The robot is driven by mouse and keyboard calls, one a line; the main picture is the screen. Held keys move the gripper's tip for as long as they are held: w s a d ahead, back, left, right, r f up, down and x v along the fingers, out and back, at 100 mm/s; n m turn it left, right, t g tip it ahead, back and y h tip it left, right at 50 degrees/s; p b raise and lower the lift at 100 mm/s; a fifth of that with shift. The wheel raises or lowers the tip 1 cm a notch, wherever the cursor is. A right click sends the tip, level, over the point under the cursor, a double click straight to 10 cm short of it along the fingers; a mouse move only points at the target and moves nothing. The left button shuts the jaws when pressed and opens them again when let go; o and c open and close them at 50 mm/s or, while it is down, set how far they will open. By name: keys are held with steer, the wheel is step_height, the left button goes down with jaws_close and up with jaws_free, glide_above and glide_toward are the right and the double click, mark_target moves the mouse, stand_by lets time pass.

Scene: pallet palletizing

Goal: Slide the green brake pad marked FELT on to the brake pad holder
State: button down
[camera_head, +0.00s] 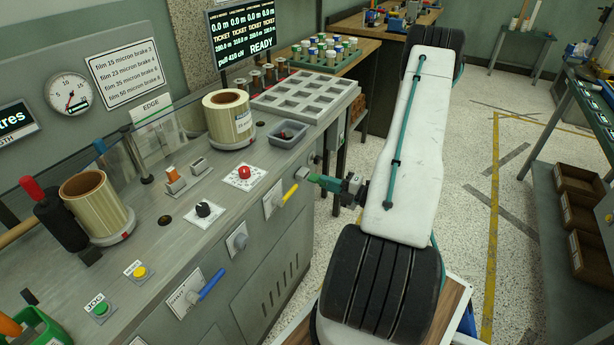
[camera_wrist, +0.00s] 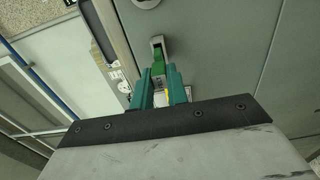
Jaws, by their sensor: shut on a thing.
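My gripper (camera_head: 325,181) reaches left to the front of the grey machine, with its teal fingers pointing at the panel. In the wrist view the two fingers (camera_wrist: 160,75) are shut on the green brake pad (camera_wrist: 158,64). The far end of the pad meets the grey brake pad holder (camera_wrist: 155,43), a small bracket on the panel. Green shows within the holder's opening, but how far the pad sits in it I cannot tell. The holder also shows in the head view (camera_head: 302,173), at the pad's tip. The FELT marking is not readable.
A yellow lever (camera_head: 290,193) and a blue lever (camera_head: 212,284) stick out of the machine front. On its top are a small dark tray (camera_head: 288,133), a film roll (camera_head: 229,117) and a red knob (camera_head: 244,172).

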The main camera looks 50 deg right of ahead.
mark_target(317, 178)
steer(key=shift+x, duration=2.05)
steer(key=c, duration=1.3)
jaws_free()
steer(key=v, duration=0.8)
